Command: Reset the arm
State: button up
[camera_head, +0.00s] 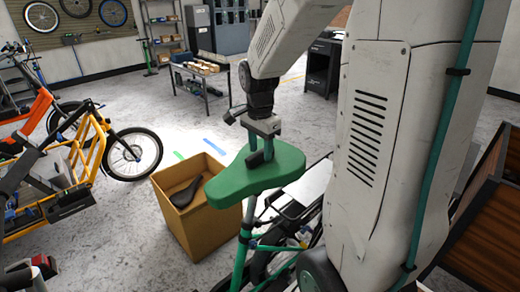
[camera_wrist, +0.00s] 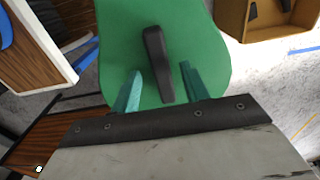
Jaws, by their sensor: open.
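My gripper (camera_head: 262,142) hangs from my arm directly over a green bike saddle (camera_head: 240,187). In the wrist view my gripper (camera_wrist: 163,85) shows two teal fingers spread apart over the green saddle (camera_wrist: 200,45). A dark bar-shaped piece (camera_wrist: 156,60) stands on or above the saddle between the fingers; I cannot tell whether it touches them. The saddle sits on top of a teal bike post (camera_head: 246,235).
A cardboard box (camera_head: 205,225) with a black saddle (camera_head: 186,192) inside stands left of the green saddle. An orange cargo bike (camera_head: 75,170) is at the left. A workbench (camera_head: 203,78) stands behind. A wooden-sided crate (camera_head: 485,215) is at the right.

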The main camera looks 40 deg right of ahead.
notch_tip(320, 180, up, 7)
jog(key=shift+a+r, duration=0.1)
dwell(0.3)
jog(key=shift+s+a+f+n, duration=0.1)
jog(key=shift+s+f+n, duration=0.15)
jog(key=shift+n, duration=0.75)
jog(key=s+a+r+n, duration=0.1)
jog(key=s+a+n, duration=0.6)
jog(key=s, duration=0.2)
jog(key=s+a+r+n+t, duration=0.1)
jog(key=s+a+r+n, duration=0.1)
jog(key=s+a+n, duration=0.5)
jog(key=s+n, duration=0.1)
jog(key=s, duration=0.2)
jog(key=shift+a+r+n, duration=0.2)
jog(key=shift+n, duration=0.1)
